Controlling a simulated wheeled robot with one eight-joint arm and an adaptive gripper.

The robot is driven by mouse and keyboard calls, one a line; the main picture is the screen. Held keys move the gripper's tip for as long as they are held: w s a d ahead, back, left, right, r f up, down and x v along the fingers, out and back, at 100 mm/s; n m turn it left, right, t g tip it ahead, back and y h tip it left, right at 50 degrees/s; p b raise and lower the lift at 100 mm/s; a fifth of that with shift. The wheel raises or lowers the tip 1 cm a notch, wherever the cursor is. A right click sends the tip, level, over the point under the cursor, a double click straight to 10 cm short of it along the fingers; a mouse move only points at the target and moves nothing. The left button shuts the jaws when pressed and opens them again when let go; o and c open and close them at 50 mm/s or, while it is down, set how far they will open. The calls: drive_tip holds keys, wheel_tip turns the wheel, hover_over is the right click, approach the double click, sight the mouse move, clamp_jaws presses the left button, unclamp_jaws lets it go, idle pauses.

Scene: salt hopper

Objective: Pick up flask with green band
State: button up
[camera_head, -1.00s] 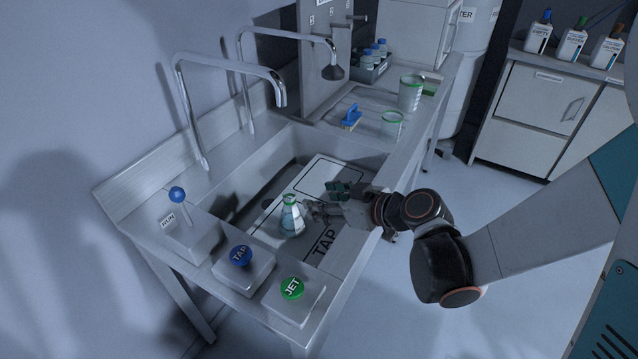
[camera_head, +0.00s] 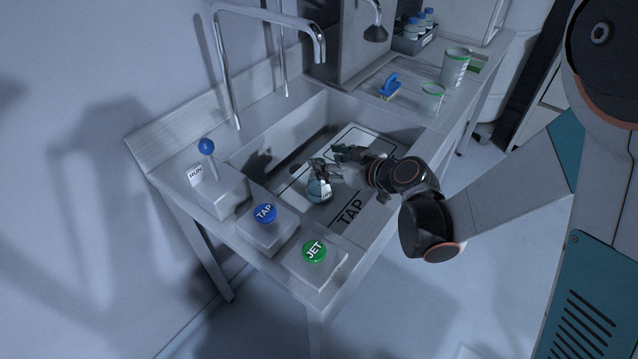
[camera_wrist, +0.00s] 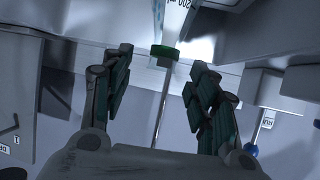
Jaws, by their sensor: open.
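The flask (camera_head: 319,190) is a small clear conical vessel with bluish contents. It stands on the light panel in the sink basin, behind the TAP button. In the head view my gripper (camera_head: 333,163) is at its upper part, and a finger hides the neck and green band. In the wrist view the green band (camera_wrist: 165,51) and part of the marked glass show between and just beyond my open fingers (camera_wrist: 160,62). That picture is upside down. I cannot tell whether a finger touches the glass.
A blue-knobbed RUN lever (camera_head: 206,147), blue TAP button (camera_head: 265,213) and green JET button (camera_head: 314,251) line the near ledge. A tall faucet (camera_head: 222,70) arches over the basin. Two green-rimmed beakers (camera_head: 455,66) and a blue brush (camera_head: 389,86) stand on the drainboard.

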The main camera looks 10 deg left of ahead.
sight(319, 158)
drive_tip(key=b+x, duration=0.1)
drive_tip(key=x, duration=0.3)
drive_tip(key=shift+a+f, duration=0.15)
clamp_jaws()
